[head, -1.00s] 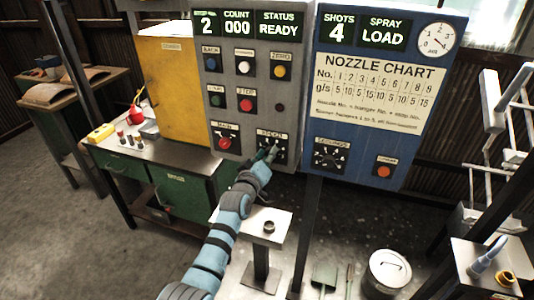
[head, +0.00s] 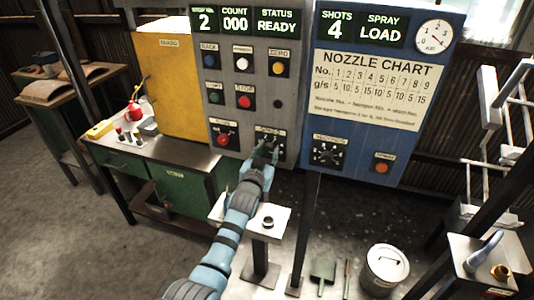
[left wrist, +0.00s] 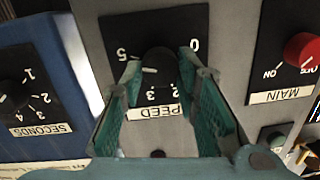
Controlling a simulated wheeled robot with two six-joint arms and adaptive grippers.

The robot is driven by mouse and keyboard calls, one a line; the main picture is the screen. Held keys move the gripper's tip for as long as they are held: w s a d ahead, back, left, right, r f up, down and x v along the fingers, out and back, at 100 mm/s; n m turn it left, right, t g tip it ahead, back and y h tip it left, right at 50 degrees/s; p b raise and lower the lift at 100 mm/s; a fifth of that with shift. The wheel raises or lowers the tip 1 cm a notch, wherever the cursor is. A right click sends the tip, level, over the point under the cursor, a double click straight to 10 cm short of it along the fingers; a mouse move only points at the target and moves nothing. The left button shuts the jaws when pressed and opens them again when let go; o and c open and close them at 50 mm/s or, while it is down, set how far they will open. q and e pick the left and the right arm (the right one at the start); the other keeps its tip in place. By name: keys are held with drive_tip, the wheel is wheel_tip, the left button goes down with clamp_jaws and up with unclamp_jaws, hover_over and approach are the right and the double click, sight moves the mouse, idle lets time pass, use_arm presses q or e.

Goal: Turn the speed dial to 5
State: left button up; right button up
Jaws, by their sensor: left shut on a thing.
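The speed dial is a black knob on a black plate, low on the grey panel in the head view (head: 281,146). In the left wrist view, upside down, the knob (left wrist: 160,66) has a scale from 0 on the right to 5 on the left. A white mark on the knob points left, toward the high end near 5; its exact number is hard to read. My left gripper (left wrist: 165,88) has its green fingers on both sides of the knob, shut on it. It also shows in the head view (head: 264,153). My right gripper is not in view.
A red MAIN knob (head: 222,141) sits left of the dial, with several push buttons above. The blue panel's seconds dial (head: 326,153) is to the right. A small pedestal (head: 256,223) stands below the arm.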

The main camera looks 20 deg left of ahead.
use_arm(q)
drive_tip(key=shift+f+m, duration=0.15)
drive_tip(key=shift+m, duration=0.35)
drive_tip(key=o, duration=1.2)
drive_tip(key=shift+c, duration=0.2)
drive_tip(key=s, duration=1.2)
drive_tip(key=shift+r, duration=0.45)
drive_tip(key=shift+f, duration=0.1)
